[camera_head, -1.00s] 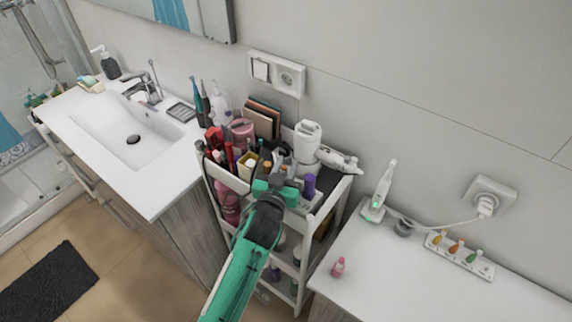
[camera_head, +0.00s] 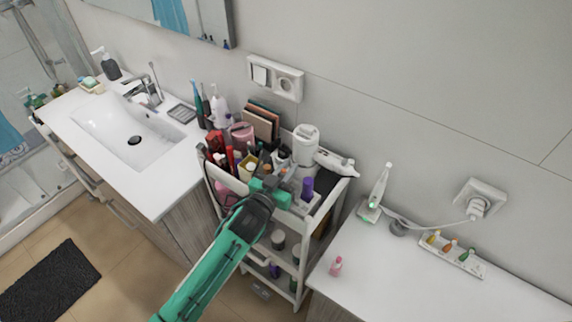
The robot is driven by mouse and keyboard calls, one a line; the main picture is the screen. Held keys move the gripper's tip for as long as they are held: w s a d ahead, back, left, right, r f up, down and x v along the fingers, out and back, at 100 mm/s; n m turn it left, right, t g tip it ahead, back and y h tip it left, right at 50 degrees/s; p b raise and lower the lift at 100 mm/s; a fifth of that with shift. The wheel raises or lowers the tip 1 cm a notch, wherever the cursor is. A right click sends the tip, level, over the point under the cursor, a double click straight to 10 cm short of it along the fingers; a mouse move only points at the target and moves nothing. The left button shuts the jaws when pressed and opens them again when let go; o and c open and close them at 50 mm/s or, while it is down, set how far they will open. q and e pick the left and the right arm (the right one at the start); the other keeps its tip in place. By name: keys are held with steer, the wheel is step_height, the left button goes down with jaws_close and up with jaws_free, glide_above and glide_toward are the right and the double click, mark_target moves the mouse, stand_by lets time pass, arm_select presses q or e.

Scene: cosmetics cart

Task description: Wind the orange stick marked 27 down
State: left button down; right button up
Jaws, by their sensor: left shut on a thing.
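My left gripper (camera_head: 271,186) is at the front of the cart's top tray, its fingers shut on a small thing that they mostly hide. A small orange tip (camera_head: 267,169) shows just behind the fingers and looks like the orange stick. The number 27 is too small to read, and how far the stick is wound out cannot be told. My right gripper is not in view.
The white cart (camera_head: 326,208) is crowded. A purple-capped item (camera_head: 307,188) stands close right of the gripper, and a white device (camera_head: 305,145) behind it. The sink counter (camera_head: 163,192) is left.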

arm_select(q)
steer(key=shift+m+g+h+p, duration=0.35)
steer(key=shift+m+g+h, duration=0.4)
steer(key=shift+h, duration=0.25)
steer(key=shift+m+g+h, duration=0.25)
steer(key=shift+m+h, duration=0.1)
steer(key=shift+h, duration=0.05)
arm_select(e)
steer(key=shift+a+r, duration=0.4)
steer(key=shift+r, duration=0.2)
arm_select(q)
steer(key=shift+s, duration=0.1)
steer(key=c, duration=1.6)
jaws_free()
steer(key=shift+c, duration=0.2)
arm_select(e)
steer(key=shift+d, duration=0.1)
arm_select(q)
steer(key=shift+f, duration=0.1)
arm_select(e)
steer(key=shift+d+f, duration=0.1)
